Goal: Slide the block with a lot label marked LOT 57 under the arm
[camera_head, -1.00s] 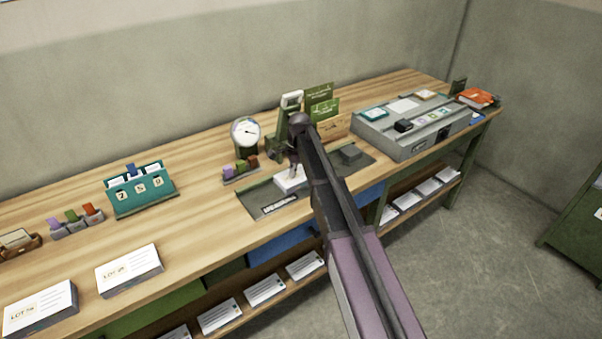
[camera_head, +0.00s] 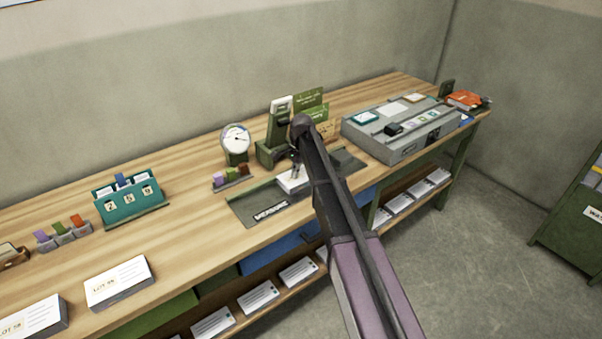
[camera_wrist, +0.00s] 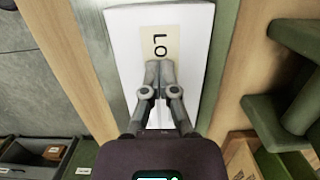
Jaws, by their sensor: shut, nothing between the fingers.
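A white block (camera_head: 291,182) lies on the dark green mat (camera_head: 247,204). The wrist view shows its top (camera_wrist: 127,50) with a cream label reading "LO"; my fingers hide the rest. My gripper (camera_head: 295,165) is shut, its fingertips together over the label, seemingly touching the block's top; it also shows in the wrist view (camera_wrist: 160,68). The green press (camera_head: 278,140) with its tilted, raised arm stands behind the mat. Two more white blocks lie on the table at the left: one (camera_head: 119,283) and another (camera_head: 35,318) partly cut off. Their LOT numbers are hard to read.
A dial scale (camera_head: 236,142), small coloured stamps (camera_head: 231,176) and a teal number holder (camera_head: 130,202) stand left of the press. A grey sloped case (camera_head: 400,130) stands further right.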

